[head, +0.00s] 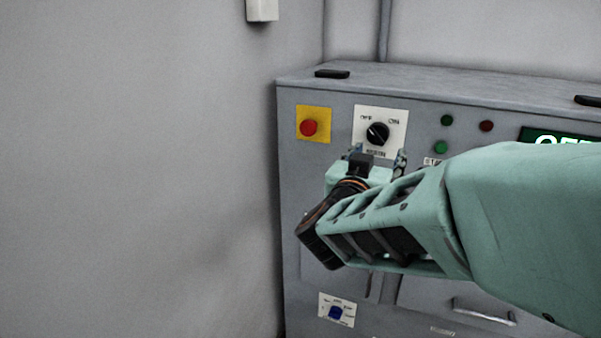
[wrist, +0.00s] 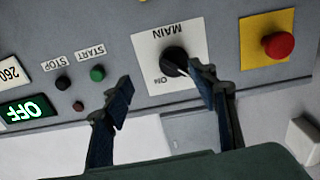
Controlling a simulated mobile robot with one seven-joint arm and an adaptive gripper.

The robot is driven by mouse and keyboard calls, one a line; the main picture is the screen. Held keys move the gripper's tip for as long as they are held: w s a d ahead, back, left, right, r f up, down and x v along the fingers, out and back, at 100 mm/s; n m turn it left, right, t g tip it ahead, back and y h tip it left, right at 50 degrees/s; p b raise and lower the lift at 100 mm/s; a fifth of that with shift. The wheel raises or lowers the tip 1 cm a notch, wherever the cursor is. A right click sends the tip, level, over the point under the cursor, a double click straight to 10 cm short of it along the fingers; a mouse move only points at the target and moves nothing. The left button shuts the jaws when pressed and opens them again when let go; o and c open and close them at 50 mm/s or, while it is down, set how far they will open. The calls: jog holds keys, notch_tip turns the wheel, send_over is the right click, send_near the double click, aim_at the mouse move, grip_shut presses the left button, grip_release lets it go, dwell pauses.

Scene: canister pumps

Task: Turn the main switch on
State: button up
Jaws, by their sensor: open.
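The main switch is a round black knob (head: 377,134) on a white plate (head: 361,118) high on the grey cabinet front, with labels above it. I cannot tell surely which way the knob points. My gripper (head: 377,160) is just below and in front of the knob in the head view. In the wrist view my gripper (wrist: 160,76) is open, with the right finger close to the knob; contact is unclear. Nothing is between the fingers.
A red button on a yellow plate (head: 301,113) sits left of the switch. Green and red buttons and a green OFF display (wrist: 28,111) lie on its other side. A wall stands at left.

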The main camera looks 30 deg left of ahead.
aim_at(376, 137)
jog(key=shift+y, duration=0.4)
jog(key=w, duration=0.2)
jog(key=w+a, duration=0.1)
jog(key=w, duration=0.1)
jog(key=w+a+r+b, duration=0.1)
jog(key=w, duration=0.1)
jog(key=shift+a, duration=0.25)
jog(key=shift+w+d, duration=0.1)
jog(key=shift+w, duration=0.4)
jog(key=c, duration=1.2)
jog(key=shift+o, duration=0.2)
